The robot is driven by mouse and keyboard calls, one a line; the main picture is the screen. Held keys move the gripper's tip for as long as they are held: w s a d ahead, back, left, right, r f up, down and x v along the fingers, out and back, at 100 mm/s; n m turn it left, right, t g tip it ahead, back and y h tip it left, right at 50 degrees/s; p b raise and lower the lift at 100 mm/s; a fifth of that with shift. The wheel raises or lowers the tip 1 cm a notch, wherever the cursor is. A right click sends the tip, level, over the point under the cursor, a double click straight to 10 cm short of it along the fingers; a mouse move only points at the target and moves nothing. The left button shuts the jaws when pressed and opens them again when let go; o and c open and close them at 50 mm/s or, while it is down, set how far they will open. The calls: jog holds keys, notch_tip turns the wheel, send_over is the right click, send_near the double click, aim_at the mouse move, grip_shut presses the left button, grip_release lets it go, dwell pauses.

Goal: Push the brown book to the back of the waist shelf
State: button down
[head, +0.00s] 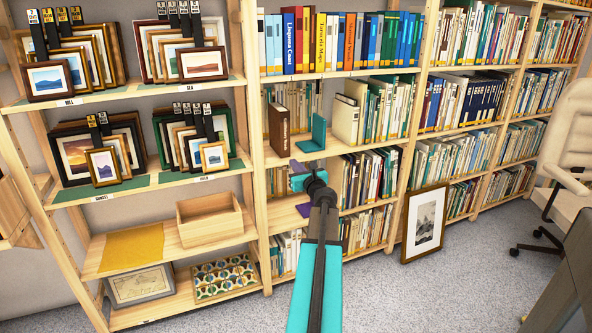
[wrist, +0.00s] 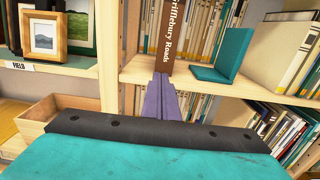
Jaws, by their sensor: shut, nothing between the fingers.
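The brown book (head: 279,130) stands upright on the waist shelf (head: 330,150), its spine facing out near the left upright. In the wrist view the brown book (wrist: 174,32) shows its lettered spine, with the top cut off by the frame. My gripper (wrist: 162,76) is shut and empty, its purple fingers together just in front of the lower spine. I cannot tell whether the fingertips touch the book. In the head view my gripper (head: 296,164) is small and partly hidden by my wrist, just below the front of the shelf's book.
A teal bookend (head: 316,132) stands right of the book, with pale books (head: 346,118) beyond it. The wooden upright (wrist: 118,50) is close on the left. More books (head: 365,175) fill the shelf below. A framed print (head: 425,222) leans on the floor at right.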

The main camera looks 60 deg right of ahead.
aim_at(282, 152)
jog(key=shift+b+x, duration=0.35)
jog(key=shift+x, duration=4.5)
jog(key=shift+p+x, duration=0.3)
jog(key=shift+x, duration=3.6)
jog(key=shift+s+a+f, duration=0.1)
jog(key=shift+s, duration=0.05)
jog(key=shift+v, duration=0.85)
jog(key=v, duration=1.2)
jog(key=shift+p, duration=0.35)
